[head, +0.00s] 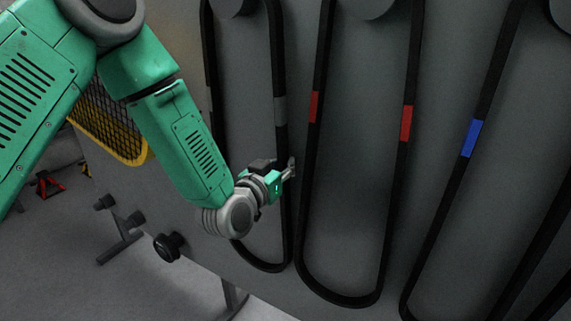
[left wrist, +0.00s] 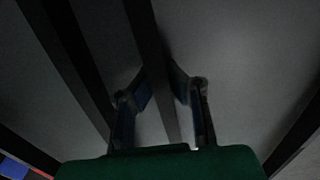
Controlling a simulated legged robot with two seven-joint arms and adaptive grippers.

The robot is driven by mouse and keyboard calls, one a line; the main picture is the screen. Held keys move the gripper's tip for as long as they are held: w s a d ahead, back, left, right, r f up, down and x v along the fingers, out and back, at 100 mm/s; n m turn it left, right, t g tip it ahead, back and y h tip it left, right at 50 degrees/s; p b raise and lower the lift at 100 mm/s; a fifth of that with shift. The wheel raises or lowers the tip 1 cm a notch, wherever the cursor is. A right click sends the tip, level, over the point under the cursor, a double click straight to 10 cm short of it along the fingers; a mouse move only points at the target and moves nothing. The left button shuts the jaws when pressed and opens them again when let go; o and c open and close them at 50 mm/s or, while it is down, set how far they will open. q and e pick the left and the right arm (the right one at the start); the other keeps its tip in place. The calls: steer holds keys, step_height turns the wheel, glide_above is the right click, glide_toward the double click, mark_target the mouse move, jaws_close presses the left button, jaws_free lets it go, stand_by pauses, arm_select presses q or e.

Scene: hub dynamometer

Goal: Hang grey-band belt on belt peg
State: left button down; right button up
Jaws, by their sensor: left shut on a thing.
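The grey-band belt (head: 280,111) is a long black loop that hangs in front of the grey panel, with a grey band on each strand. Its upper part runs by a round hub (head: 235,5) at the top edge; the top of the loop is out of frame. My left gripper (head: 290,171) is shut on its right strand, below the grey band. In the left wrist view, the belt strand (left wrist: 153,50) runs between the two fingers. A black knob-like peg (head: 170,246) sticks out low on the panel; I cannot tell whether it is the belt peg.
A red-band belt (head: 407,123) hangs close to the right of my gripper, by another hub (head: 366,7). A blue-band belt (head: 472,138) hangs farther right. A yellow-edged mesh guard (head: 110,132) is behind my left arm. A dark stand (head: 121,237) is at lower left.

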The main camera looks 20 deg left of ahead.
arm_select(q)
steer(key=shift+f, duration=0.15)
steer(key=c, duration=1.2)
jaws_free()
steer(key=shift+s, duration=0.1)
steer(key=shift+s+a, duration=0.2)
steer(key=shift+s, duration=2.25)
steer(key=shift+s+a, duration=0.2)
steer(key=shift+s, duration=2.25)
